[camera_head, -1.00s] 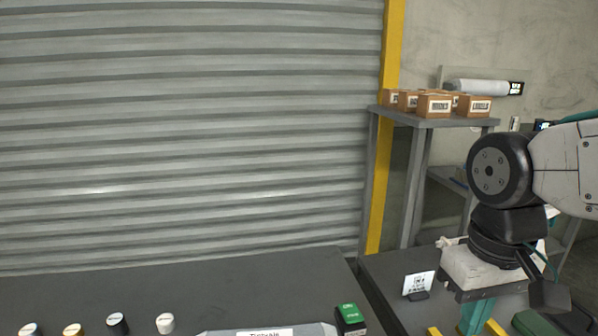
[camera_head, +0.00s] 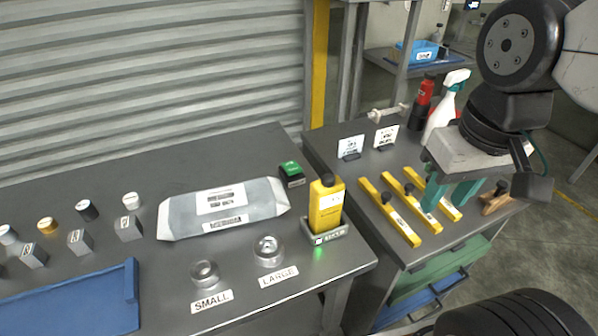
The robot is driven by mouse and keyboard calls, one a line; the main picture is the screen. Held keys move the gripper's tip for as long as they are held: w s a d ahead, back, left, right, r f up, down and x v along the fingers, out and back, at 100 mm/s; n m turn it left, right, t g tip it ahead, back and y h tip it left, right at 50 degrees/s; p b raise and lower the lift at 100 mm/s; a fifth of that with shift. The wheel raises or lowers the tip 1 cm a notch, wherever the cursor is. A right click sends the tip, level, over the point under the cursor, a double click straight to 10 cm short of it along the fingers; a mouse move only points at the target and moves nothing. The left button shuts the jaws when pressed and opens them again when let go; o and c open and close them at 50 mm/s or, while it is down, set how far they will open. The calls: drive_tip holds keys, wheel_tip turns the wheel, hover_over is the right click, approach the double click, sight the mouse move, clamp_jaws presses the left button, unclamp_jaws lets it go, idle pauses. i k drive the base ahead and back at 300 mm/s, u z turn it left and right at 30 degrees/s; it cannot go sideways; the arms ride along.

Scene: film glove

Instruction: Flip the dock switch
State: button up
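A small dark box with a green top (camera_head: 291,172) stands near the back right corner of the left bench. It looks like a switch, but its marking is too small to read. A yellow handheld device (camera_head: 326,205) stands upright in a grey dock (camera_head: 325,235) at the bench's right edge, and a green light glows on the dock's front. My gripper (camera_head: 447,204), with teal fingers, is open and appears empty. It is over the right cabinet, to the right of both the green-topped box and the dock, and touches neither.
A grey-white labelled package (camera_head: 222,208) lies left of the dock. Metal rings marked SMALL (camera_head: 205,273) and LARGE (camera_head: 268,250) sit in front. Yellow bars (camera_head: 390,212) lie below my gripper. A spray bottle (camera_head: 443,105) stands behind it. A blue tray (camera_head: 75,305) is front left.

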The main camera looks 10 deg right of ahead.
sight(290, 167)
drive_tip(key=k, duration=0.2)
drive_tip(key=z, duration=1.65)
drive_tip(key=k, duration=1.1)
drive_tip(key=u, duration=1.65)
drive_tip(key=i, duration=1)
drive_tip(key=u, duration=0.05)
